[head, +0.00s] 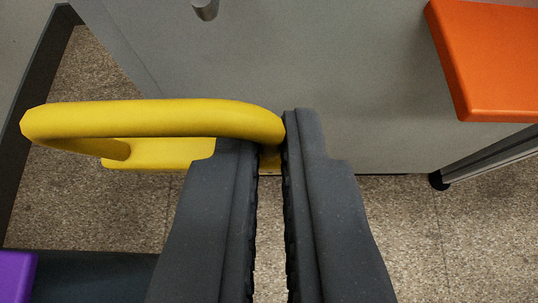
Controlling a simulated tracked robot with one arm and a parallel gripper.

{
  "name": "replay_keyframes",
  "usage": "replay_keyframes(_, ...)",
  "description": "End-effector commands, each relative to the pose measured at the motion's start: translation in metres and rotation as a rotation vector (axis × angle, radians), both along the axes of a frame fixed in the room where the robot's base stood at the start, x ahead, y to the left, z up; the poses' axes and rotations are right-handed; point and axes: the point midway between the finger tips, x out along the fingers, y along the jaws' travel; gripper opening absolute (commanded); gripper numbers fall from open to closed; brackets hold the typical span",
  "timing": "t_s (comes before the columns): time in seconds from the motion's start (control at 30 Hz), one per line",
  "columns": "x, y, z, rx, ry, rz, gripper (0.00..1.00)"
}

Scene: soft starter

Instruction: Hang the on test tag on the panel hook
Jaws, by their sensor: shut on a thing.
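A yellow looped piece, which I take for the on test tag (150,118), shows in the head view at the left of my gripper. It has a thick rounded bar on top and a flat yellow part below. My gripper (270,140) is shut on its right end, with a narrow gap between the fingers. The left finger hides part of the tag. No writing on it is visible. A grey metal rounded peg (205,8), possibly the panel hook, shows at the top edge, cut off by the frame. The tag is apart from it in the picture.
A grey panel or cabinet face (340,70) fills the upper middle. An orange block (495,65) is at the upper right, above a dark leg with a black foot (438,181). A purple piece (15,275) is at the lower left. Speckled floor (100,215) shows below.

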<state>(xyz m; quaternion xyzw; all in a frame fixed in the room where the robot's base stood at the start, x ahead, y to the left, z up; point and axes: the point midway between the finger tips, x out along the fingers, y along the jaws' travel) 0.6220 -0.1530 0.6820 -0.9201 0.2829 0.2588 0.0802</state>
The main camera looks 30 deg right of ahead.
Motion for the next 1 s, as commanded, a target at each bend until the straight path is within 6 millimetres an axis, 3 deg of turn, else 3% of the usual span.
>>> replay_keyframes(1.0,0.043,-0.028,-0.005,0.000,0.001,0.001,0.00)
